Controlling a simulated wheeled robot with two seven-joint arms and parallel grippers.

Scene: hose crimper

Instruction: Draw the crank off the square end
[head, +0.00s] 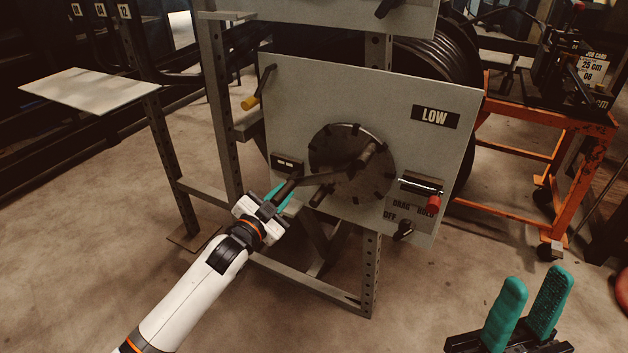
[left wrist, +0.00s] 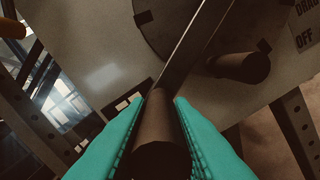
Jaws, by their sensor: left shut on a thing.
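The dark crank (head: 325,178) reaches across the round dark disc (head: 345,133) on the grey LOW panel. Its hub end (head: 368,155) stands in front of the disc's right part. The square end is hidden, so I cannot tell how far the crank sits on it. My left gripper (head: 279,196) is shut on the crank's handle, left of and below the disc. In the left wrist view the handle (left wrist: 160,128) lies between both teal fingers, and the crank arm runs up and right. My right gripper (head: 534,282) is open and empty at the lower right, away from the panel.
A dark peg (head: 321,196) sticks out below the crank arm; it also shows in the left wrist view (left wrist: 242,67). A red-tipped lever (head: 431,200) and a small knob (head: 403,230) sit at the panel's lower right. An orange cart (head: 570,122) stands right.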

